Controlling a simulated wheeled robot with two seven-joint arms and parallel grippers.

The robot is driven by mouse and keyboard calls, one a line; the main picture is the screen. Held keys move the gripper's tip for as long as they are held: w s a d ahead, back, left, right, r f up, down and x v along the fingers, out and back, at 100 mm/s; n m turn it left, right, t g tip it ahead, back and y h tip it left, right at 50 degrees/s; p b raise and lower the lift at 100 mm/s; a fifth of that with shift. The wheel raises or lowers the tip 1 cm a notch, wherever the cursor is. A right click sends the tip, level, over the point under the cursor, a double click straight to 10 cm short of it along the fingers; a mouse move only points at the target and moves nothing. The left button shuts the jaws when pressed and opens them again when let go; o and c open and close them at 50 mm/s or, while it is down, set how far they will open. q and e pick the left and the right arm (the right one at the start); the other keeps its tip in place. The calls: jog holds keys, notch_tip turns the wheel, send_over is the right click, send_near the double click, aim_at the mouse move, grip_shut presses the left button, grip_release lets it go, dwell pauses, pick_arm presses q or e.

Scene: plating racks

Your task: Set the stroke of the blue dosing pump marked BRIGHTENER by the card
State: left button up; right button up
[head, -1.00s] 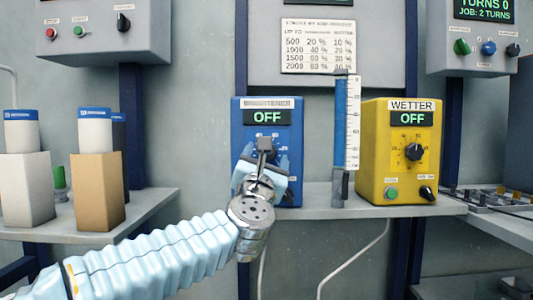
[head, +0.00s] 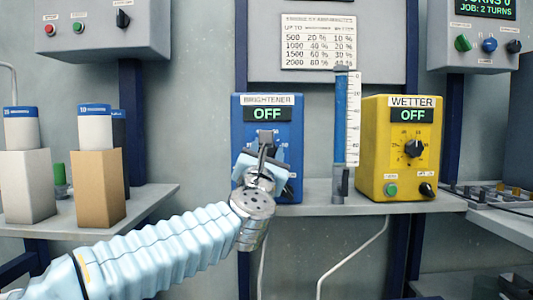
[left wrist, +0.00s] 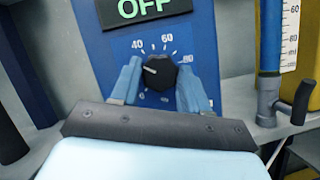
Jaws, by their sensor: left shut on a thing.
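The blue BRIGHTENER pump (head: 293,112) stands on the shelf, its display reading OFF. My left gripper (head: 265,157) is in front of its face and hides the stroke knob in the head view. In the left wrist view, the black stroke knob (left wrist: 159,72) sits between the two blue fingers of the left gripper (left wrist: 160,84), which are shut on it. The knob's white mark points left, a little below the 40 on the dial. The card (head: 318,42) on the wall lists amounts with percentages in BRIGHTENER and WETTER columns. My right gripper is out of view.
The yellow WETTER pump (head: 371,150), also OFF, stands to the right. A blue measuring tube (head: 341,125) with a white scale and a tap stands between the pumps. Control boxes hang at upper left and upper right.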

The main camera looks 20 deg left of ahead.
pick_arm(q)
jog(key=shift+m+h, duration=0.3)
jog(key=shift+m, duration=0.2)
jog(key=shift+a+r+m+g+h+p, duration=0.1)
jog(key=shift+m+g+h+p, duration=0.65)
jog(key=shift+m+p, duration=2.45)
jog(key=shift+r+m+g+h+p, duration=0.1)
jog(key=shift+m+g+h+p, duration=0.65)
jog(key=shift+m+p, duration=2.5)
jog(key=shift+a+r+m+g+h+p, duration=0.1)
jog(key=shift+m+g+h+p, duration=0.65)
jog(key=shift+m+p, duration=2.45)
jog(key=shift+n+g+y+p, duration=0.25)
jog(key=shift+n+p, duration=0.75)
jog(key=shift+n, duration=0.05)
jog(key=o, duration=1.1)
jog(key=shift+c, duration=0.2)
